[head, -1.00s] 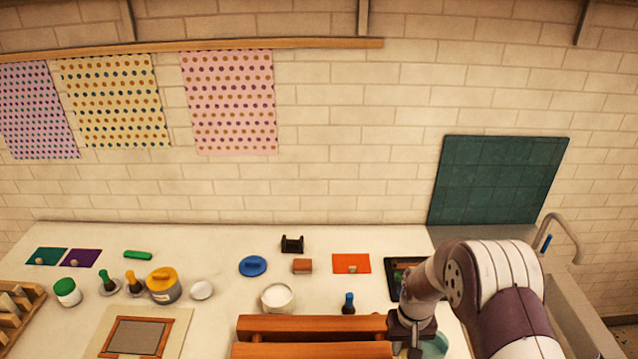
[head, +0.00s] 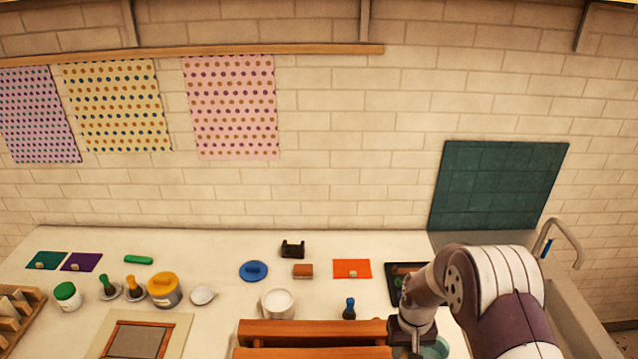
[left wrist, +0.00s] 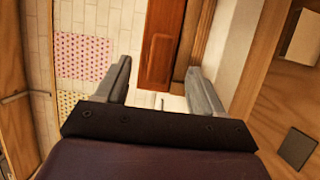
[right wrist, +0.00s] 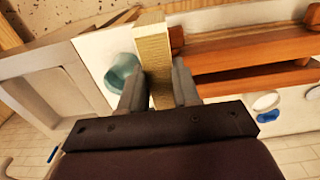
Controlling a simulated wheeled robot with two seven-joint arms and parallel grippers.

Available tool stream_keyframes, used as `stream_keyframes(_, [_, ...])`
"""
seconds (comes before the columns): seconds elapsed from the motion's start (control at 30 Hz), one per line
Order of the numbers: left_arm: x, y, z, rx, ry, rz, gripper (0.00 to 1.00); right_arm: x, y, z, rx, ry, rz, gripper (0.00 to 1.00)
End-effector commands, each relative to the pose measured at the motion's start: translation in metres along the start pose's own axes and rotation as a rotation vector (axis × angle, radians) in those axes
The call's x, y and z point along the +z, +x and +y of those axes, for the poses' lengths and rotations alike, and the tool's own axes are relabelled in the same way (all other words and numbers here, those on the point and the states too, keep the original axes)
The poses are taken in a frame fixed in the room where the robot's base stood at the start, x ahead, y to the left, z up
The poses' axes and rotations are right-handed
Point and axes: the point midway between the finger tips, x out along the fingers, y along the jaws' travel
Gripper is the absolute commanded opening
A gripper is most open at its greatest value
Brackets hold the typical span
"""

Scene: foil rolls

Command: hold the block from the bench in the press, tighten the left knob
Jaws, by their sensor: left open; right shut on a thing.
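The press shows as two parallel red-brown wooden bars (head: 312,333) at the bottom of the head view. The bars also show in the right wrist view (right wrist: 250,50) and, upright in the picture, in the left wrist view (left wrist: 160,45). My right gripper (head: 415,345) is beside the right end of the bars. In the right wrist view it is shut on a pale yellow block (right wrist: 152,45), whose far end is close to the bar ends; I cannot tell if they touch. My left gripper (left wrist: 158,78) is open and empty, facing the bars. I cannot make out the left knob.
A white bowl (head: 278,304) and a small blue-topped bottle (head: 349,309) stand behind the press. A teal bowl (right wrist: 122,72) is beside the held block. A dark tray (head: 393,290) lies behind my right gripper. Jars and a framed screen (head: 138,340) are at left.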

Motion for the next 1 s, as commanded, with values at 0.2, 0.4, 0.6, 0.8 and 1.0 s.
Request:
stream_keyframes(0.2, [0.0,0.009,0.0,0.001,-0.001,0.002,0.68,0.0,0.0,0.0,0.0,0.0,0.001,0.0])
stream_keyframes(0.4, [0.0,0.009,0.0,0.001,-0.001,0.002,0.68,0.0,0.0,0.0,0.0,0.0,0.001,0.0])
stream_keyframes(0.6, [0.0,0.008,0.0,0.0,-0.001,0.002,0.68,0.001,0.002,-0.004,0.0,-0.012,-0.006,0.0])
stream_keyframes(0.8, [0.0,0.008,0.0,0.0,-0.001,0.001,0.68,-0.008,0.026,-0.036,0.002,-0.091,-0.039,0.0])
stream_keyframes(1.0, [0.0,0.008,0.0,0.0,-0.001,0.001,0.68,-0.054,0.044,-0.094,0.001,-0.335,-0.027,0.0])
